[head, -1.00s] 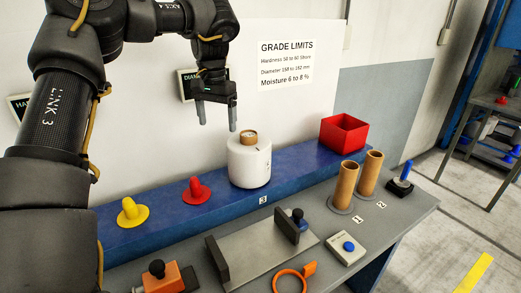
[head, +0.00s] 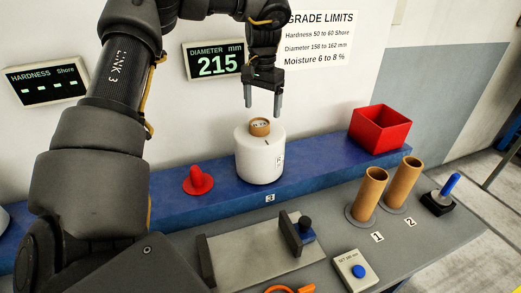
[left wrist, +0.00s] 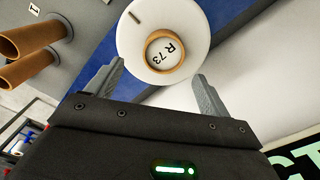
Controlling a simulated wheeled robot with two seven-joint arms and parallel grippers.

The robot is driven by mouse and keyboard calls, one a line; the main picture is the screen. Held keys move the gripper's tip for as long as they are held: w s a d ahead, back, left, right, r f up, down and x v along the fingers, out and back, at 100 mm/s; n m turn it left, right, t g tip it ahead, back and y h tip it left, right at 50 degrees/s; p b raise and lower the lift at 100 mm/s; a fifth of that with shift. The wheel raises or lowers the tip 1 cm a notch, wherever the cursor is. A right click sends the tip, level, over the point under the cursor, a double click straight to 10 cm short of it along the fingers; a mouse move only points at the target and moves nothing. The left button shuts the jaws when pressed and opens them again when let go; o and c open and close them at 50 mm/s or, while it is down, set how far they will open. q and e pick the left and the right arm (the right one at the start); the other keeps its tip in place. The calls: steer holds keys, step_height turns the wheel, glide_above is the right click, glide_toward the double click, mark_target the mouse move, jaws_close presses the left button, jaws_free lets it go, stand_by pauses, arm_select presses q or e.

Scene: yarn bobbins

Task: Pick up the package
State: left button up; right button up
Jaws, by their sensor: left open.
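No object is clearly labelled as the package. A white yarn bobbin (head: 259,157) with a brown cardboard core stands upright on the blue shelf (head: 330,160), above the label 3. My left gripper (head: 263,109) is open and empty, pointing down just above the bobbin. In the left wrist view the bobbin (left wrist: 190,22) lies at the top, beyond and between the spread fingers (left wrist: 158,71). Its core end reads "R 73". No contact shows. My right gripper is not in view.
A red peg (head: 198,181) stands left of the bobbin, and a red bin (head: 380,128) right. In front are a measuring fixture (head: 255,250), two brown tubes (head: 370,192) and a blue-button box (head: 357,270). Wall displays (head: 215,62) read diameter 215 mm and hardness dashes.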

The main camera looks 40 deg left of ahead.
mark_target(260, 122)
arm_select(q)
steer(key=shift+a+f, duration=0.1)
steer(key=shift+f, duration=0.45)
steer(key=shift+s, duration=0.15)
steer(key=shift+s+f+p, duration=0.15)
steer(key=shift+p, duration=0.2)
steer(key=f+p, duration=0.1)
steer(key=f, duration=0.1)
steer(key=f+p, duration=0.1)
steer(key=shift+s+f, duration=0.2)
steer(key=shift+f, duration=0.15)
steer(key=shift+a+f, duration=0.15)
steer(key=shift+f, duration=0.4)
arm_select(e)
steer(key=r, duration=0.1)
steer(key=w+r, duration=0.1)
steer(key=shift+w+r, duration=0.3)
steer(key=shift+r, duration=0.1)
arm_select(q)
steer(key=shift+r, duration=0.1)
steer(key=shift+c, duration=1)
jaws_close()
steer(key=shift+w, duration=0.1)
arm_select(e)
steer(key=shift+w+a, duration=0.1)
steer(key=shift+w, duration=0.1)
